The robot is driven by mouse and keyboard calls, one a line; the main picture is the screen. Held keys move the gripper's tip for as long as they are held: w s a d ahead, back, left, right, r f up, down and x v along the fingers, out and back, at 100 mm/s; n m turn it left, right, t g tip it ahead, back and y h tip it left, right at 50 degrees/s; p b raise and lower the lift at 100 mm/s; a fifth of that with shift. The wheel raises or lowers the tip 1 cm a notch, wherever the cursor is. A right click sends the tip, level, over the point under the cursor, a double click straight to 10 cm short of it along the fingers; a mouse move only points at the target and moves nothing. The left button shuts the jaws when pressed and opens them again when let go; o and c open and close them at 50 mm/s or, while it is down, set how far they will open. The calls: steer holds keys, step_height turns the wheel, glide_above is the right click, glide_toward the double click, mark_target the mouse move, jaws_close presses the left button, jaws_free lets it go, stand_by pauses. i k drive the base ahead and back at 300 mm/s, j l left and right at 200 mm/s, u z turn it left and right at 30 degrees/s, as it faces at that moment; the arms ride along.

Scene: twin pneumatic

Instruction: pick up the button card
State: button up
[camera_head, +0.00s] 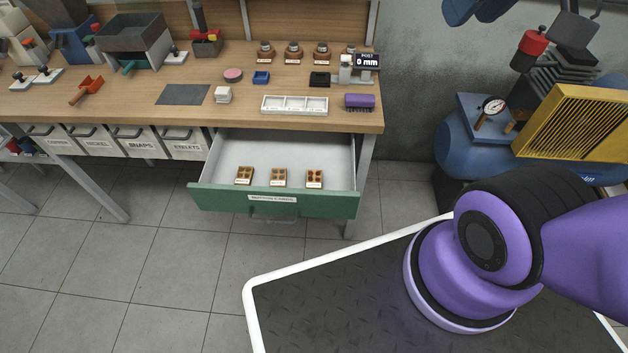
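Three small brown button cards lie in a row inside the open drawer: a left card (244,175), a middle card (278,176) and a right card (314,178). The left and middle cards look to bear pale buttons; the right one bears darker red ones. The drawer (273,202) has a green front with a white label and a handle, and is pulled out from under the workbench. The purple arm at the right is mine; it is apart from the drawer. My gripper is not in view.
A blue compressor (455,140) stands right. Tiled floor (170,250) is clear before the drawer.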

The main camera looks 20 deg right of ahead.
mark_target(313, 177)
steer(key=j+z, duration=0.1)
steer(key=z, duration=0.25)
steer(key=j+z, duration=0.15)
steer(key=z, duration=0.25)
steer(key=j+z, duration=0.2)
steer(key=j, duration=0.35)
steer(key=k+j+z, duration=0.2)
steer(key=j, duration=0.35)
steer(key=j+z, duration=0.2)
steer(key=j, duration=0.6)
steer(key=k+j, duration=0.15)
steer(key=j, duration=0.1)
